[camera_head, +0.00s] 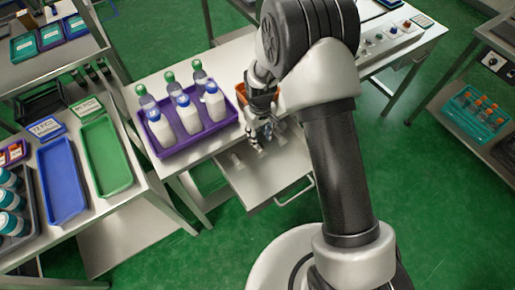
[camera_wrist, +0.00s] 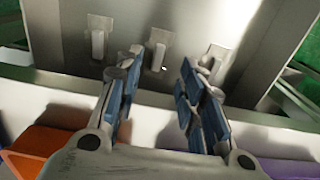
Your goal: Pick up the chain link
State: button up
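In the head view my gripper (camera_head: 262,142) hangs over the back of that drawer. Pale grey pieces lie in a row in the drawer: a left piece (camera_wrist: 99,36), a middle piece (camera_wrist: 158,50) and a right piece (camera_wrist: 217,57). The middle piece lies just beyond the gap between the fingertips. One pale piece also shows in the head view (camera_head: 237,160). I cannot tell for sure which piece is the chain link.
A purple tray (camera_head: 170,150) with several bottles stands on the table left of my gripper. An orange bin (camera_wrist: 55,150) sits close by my gripper. Blue (camera_head: 62,182) and green (camera_head: 106,160) trays lie on the left table. The drawer has a front handle (camera_head: 297,192).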

aim_at(259, 148)
notch_tip(259, 148, down, 8)
jog(key=shift+f+b, duration=0.1)
jog(key=shift+b, duration=0.9)
jog(key=shift+c, duration=0.6)
grip_shut()
